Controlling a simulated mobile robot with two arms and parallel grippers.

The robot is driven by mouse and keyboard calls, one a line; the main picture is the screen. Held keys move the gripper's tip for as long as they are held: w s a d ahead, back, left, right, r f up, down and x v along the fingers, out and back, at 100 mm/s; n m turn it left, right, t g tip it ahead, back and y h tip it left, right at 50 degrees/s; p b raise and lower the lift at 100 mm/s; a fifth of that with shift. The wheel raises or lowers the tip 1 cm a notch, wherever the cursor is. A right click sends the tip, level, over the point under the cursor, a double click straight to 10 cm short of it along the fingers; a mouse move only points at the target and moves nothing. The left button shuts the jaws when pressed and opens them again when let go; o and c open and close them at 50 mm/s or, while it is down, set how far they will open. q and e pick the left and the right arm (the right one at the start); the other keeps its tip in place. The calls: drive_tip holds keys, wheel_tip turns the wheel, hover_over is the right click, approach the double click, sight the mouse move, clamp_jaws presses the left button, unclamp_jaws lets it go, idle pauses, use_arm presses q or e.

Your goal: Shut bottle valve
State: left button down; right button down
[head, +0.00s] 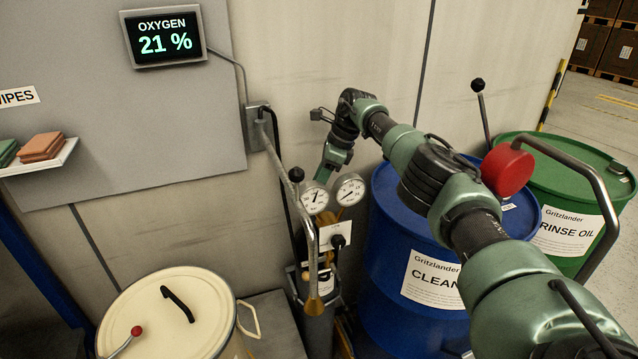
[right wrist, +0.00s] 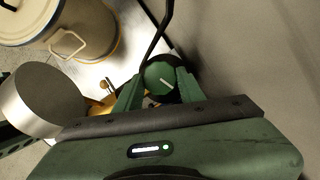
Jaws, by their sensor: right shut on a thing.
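The green round valve knob (right wrist: 162,76) with a white mark line sits between the two green fingers of my right gripper in the right wrist view. The fingers are shut on the knob from both sides. In the head view my right gripper (head: 325,172) reaches down behind two round white gauges (head: 315,198); the knob is hidden there. Below the gauges, the dark grey bottle (head: 318,328) stands upright by the wall, partly covered by a lance pipe. My left gripper is not in view.
A blue drum (head: 385,290) stands right of the bottle, under my right arm, with a green drum (head: 600,200) beyond. A cream lidded drum (head: 165,310) stands at the lower left. A bent grey pipe (head: 275,158) runs in front of the bottle. A display (head: 163,38) reads oxygen 21 %.

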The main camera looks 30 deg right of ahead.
drive_tip(key=c, duration=0.9)
unclamp_jaws()
drive_tip(key=shift+o, duration=0.2)
drive_tip(key=v, duration=0.8)
drive_tip(key=shift+b, duration=0.35)
